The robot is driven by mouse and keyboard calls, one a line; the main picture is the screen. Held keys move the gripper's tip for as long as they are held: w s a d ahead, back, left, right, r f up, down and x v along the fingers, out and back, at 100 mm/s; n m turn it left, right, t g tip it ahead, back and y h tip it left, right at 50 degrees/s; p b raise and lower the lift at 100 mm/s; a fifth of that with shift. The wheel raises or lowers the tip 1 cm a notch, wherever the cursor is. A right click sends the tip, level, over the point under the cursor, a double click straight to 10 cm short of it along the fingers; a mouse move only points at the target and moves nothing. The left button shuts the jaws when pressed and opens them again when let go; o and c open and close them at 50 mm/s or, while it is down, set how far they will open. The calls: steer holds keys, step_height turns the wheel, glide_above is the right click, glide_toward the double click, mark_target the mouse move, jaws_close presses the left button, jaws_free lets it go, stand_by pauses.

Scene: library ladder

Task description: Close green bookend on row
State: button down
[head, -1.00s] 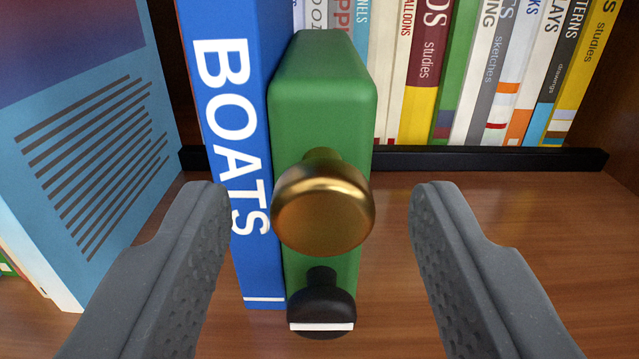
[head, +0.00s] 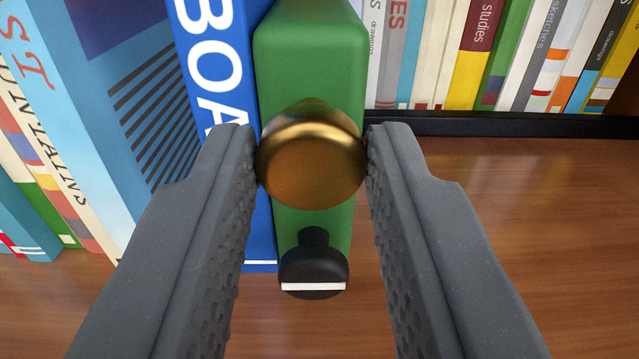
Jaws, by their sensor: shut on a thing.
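The green bookend (head: 310,60) stands upright in the middle of the head view, with its left side against or very close to the blue BOATS book (head: 215,60). A round brass knob (head: 311,165) sticks out from its front. Below the knob is a black knob-like part (head: 314,268) with a white stripe. My gripper (head: 311,160) is shut on the brass knob, one finger on each side. The fingers hide part of the BOATS book's spine.
More books (head: 60,130) of the row stand at the left, one with a striped light-blue cover. Several books (head: 480,60) stand at the back right behind a black rail (head: 500,125). The wooden shelf (head: 540,210) is clear right of the bookend.

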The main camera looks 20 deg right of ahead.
mark_target(194, 110)
steer(key=a, duration=0.2)
steer(key=w+a, duration=0.1)
steer(key=a, duration=0.1)
steer(key=shift+b, duration=0.3)
steer(key=c, duration=1.2)
jaws_free()
steer(key=shift+a, duration=0.1)
steer(key=shift+o, duration=0.2)
steer(key=shift+s, duration=0.1)
steer(key=b+v, duration=0.4)
steer(key=v, duration=0.9)
steer(key=shift+s+b, duration=0.3)
steer(key=shift+b, duration=0.1)
steer(key=shift+f, duration=0.1)
